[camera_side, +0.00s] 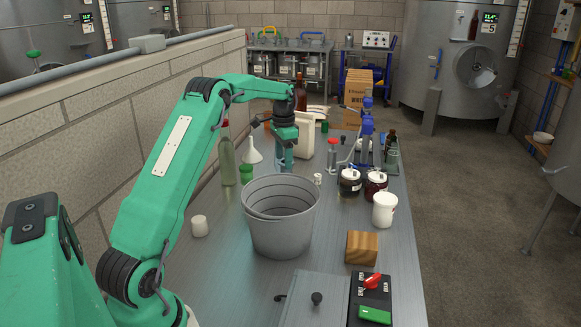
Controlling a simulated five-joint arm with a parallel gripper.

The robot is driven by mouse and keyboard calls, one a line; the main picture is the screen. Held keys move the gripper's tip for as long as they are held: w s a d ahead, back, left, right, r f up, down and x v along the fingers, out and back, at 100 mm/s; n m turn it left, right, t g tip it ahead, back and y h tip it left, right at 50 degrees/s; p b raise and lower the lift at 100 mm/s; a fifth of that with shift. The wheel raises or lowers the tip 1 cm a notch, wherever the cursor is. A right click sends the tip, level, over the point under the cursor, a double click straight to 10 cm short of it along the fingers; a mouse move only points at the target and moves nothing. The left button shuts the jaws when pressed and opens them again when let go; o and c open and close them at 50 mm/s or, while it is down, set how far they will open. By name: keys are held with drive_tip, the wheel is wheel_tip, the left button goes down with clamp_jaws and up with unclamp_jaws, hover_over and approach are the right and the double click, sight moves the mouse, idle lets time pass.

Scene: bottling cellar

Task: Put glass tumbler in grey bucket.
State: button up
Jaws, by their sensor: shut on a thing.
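The grey bucket (264,243) stands upright on the bench in the middle of the view, its open top facing up. My gripper (285,160) points down just behind the bucket's far rim, as seen from this camera. It is shut on a small see-through thing that looks like the glass tumbler (285,165). The fingers hide part of it, and its lower edge is hard to make out. I cannot tell how high it is above the bench.
A green bottle (227,160), a green cup (246,174) and a white funnel (253,152) stand left of my gripper. Dark jars (350,183), a white tub (384,210) and a wooden block (361,247) stand right of the bucket. A white cup (199,226) is at left.

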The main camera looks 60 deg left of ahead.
wheel_tip(320, 180, up, 11)
drive_tip(key=n, duration=0.2)
hover_over(284, 213)
drive_tip(key=s+d, duration=0.3)
drive_tip(key=d, duration=0.1)
wheel_tip(284, 213, down, 10)
drive_tip(key=shift+w+d+f, duration=0.1)
drive_tip(key=shift+w+f, duration=0.05)
idle(1.3)
drive_tip(key=shift+f, duration=0.15)
drive_tip(key=shift+f, duration=4.85)
drive_tip(key=shift+f, duration=0.1)
